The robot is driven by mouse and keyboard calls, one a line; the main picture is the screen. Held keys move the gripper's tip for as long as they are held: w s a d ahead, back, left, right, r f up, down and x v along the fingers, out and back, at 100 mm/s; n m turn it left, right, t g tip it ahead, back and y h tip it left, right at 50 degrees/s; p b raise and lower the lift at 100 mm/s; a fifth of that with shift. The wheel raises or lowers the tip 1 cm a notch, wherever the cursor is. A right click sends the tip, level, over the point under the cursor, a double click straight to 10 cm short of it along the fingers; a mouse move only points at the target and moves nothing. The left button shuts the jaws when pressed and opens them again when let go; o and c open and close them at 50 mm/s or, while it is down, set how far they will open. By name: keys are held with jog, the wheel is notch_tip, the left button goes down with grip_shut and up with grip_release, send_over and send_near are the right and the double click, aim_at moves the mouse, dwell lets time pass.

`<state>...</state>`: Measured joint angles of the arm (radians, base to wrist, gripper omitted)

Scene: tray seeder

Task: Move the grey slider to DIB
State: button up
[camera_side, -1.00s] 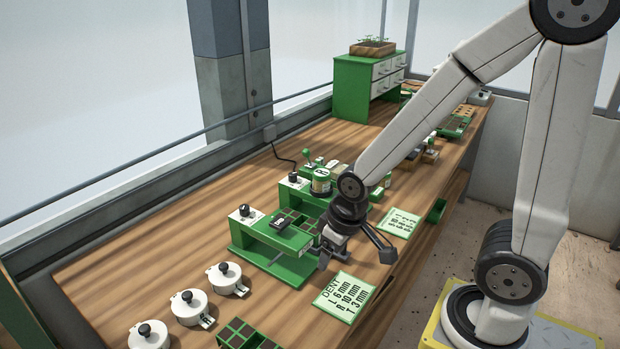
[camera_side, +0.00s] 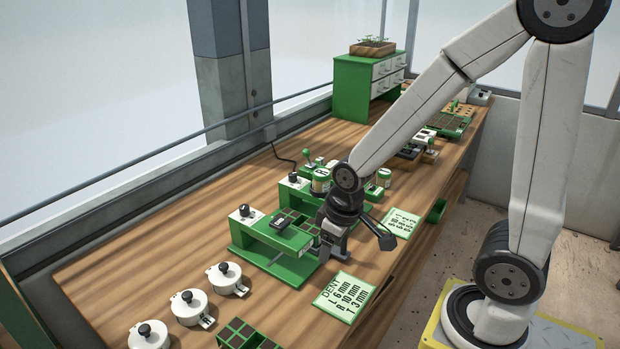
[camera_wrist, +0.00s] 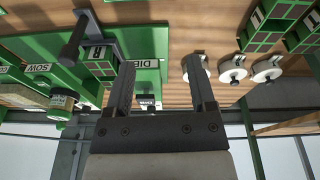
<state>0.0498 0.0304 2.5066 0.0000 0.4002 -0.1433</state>
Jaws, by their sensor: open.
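In the side view my gripper (camera_side: 332,242) points down at the right end of the green seeder (camera_side: 275,262).
Three white lidded pots (camera_side: 188,306) stand at the front left. A card lettered DENT (camera_side: 343,297) lies in front of the seeder. A second card (camera_side: 400,222) lies to the right. Bare wood (camera_side: 150,230) lies left of the seeder.

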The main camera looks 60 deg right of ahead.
jog(key=w+d+n, duration=0.1)
jog(key=d+n, duration=0.1)
jog(key=d, duration=0.2)
jog(key=w+d+r+n+g, duration=0.1)
jog(key=d+n, duration=0.1)
jog(key=d, duration=0.2)
jog(key=w+d+n+g, duration=0.1)
jog(key=w+d+n, duration=0.1)
jog(key=d+n, duration=0.1)
jog(key=shift+w+d+r, duration=0.1)
jog(key=shift+d+r, duration=0.3)
jog(key=shift+d, duration=0.3)
jog(key=shift+d+r+n, duration=0.1)
jog(key=shift+d+n, duration=0.4)
jog(key=shift+d, duration=0.05)
jog(key=shift+f, duration=3.9)
grip_shut()
